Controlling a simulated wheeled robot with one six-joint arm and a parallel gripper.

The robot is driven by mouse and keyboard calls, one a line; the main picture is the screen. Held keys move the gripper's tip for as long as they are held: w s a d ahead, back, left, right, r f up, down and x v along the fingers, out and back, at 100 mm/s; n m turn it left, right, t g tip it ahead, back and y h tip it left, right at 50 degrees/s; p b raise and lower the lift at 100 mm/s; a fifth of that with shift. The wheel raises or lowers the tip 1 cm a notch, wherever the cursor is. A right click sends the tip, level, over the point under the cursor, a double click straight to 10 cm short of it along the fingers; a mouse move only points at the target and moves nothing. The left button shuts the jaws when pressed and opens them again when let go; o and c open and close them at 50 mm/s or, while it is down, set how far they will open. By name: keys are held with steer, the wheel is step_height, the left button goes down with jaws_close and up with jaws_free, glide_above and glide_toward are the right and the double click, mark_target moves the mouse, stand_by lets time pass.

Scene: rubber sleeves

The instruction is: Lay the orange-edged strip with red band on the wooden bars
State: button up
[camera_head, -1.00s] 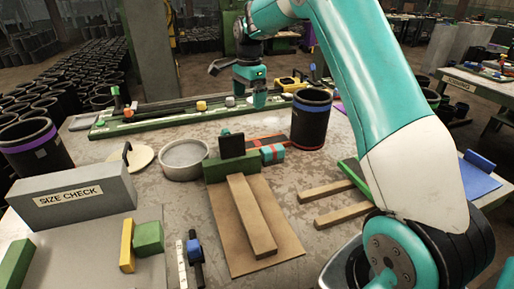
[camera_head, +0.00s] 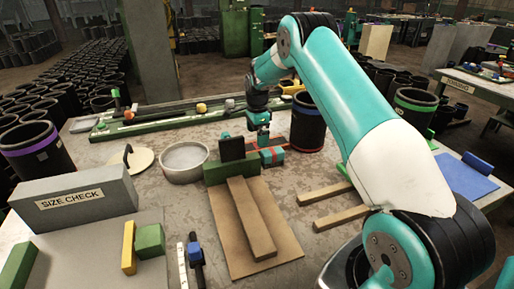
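A dark strip with orange-red edges (camera_head: 281,142) lies flat on the worktable, left of a tall black sleeve. A teal block with a red band (camera_head: 271,157) sits at its near side; I cannot tell whether it is joined to the strip. My gripper (camera_head: 263,141) points down over the strip, just behind the teal block, and hides part of the strip. Its fingers are too small to tell open from shut, and contact is unclear. Two wooden bars (camera_head: 340,217) lie side by side, apart, at the right of the table, with nothing seen on them.
The tall black sleeve with red and blue bands (camera_head: 308,122) stands close right of my gripper. A green and black stop with a wooden bar (camera_head: 251,218) is in front. A metal dish (camera_head: 184,162) is left. A green rail (camera_head: 165,122) runs behind.

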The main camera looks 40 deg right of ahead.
steer(key=f, duration=0.2)
steer(key=f+p, duration=0.1)
steer(key=f, duration=0.2)
steer(key=shift+w, duration=0.2)
steer(key=shift+r, duration=0.1)
steer(key=c, duration=1)
steer(key=shift+r, duration=0.1)
steer(key=shift+c, duration=0.2)
step_height(320, 180, up, 28)
steer(key=b, duration=0.1)
